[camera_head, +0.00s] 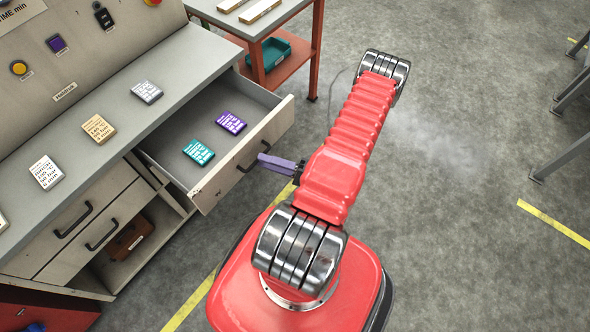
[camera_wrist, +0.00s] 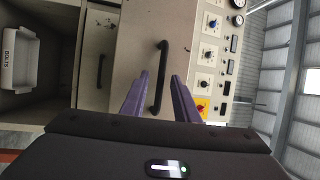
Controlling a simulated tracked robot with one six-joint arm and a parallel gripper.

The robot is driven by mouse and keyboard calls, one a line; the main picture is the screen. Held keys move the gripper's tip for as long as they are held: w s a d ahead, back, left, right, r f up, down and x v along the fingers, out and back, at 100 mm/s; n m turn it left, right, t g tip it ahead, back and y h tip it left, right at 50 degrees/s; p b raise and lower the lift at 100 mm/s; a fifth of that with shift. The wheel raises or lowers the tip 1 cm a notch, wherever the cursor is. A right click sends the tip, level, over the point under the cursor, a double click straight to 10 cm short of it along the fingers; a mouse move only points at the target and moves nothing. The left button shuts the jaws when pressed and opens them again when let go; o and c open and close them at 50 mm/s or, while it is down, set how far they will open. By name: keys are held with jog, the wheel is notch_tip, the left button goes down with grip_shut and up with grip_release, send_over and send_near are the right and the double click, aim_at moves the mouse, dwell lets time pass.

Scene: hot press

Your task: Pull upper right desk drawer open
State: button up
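The upper right desk drawer (camera_head: 215,112) stands pulled well out from the desk. A teal card (camera_head: 198,152) and a purple card (camera_head: 231,122) lie inside it. Its black bar handle (camera_head: 252,155) is on the front panel and also shows in the wrist view (camera_wrist: 163,62). My gripper (camera_head: 264,159) is at the handle, with its purple fingers pointing at the drawer front. In the wrist view the fingers (camera_wrist: 160,76) are apart, one on each side of the handle, with visible gaps. I cannot tell whether a fingertip touches it.
Several cards, such as a white one (camera_head: 46,172), lie on the desk top (camera_head: 190,72). Closed drawers with black handles (camera_head: 73,220) are to the left. A red-framed table (camera_head: 262,30) with a teal bin (camera_head: 270,56) stands behind.

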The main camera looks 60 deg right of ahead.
jog(key=v, duration=1.3)
jog(key=shift+w+a+f, duration=0.1)
dwell(0.6)
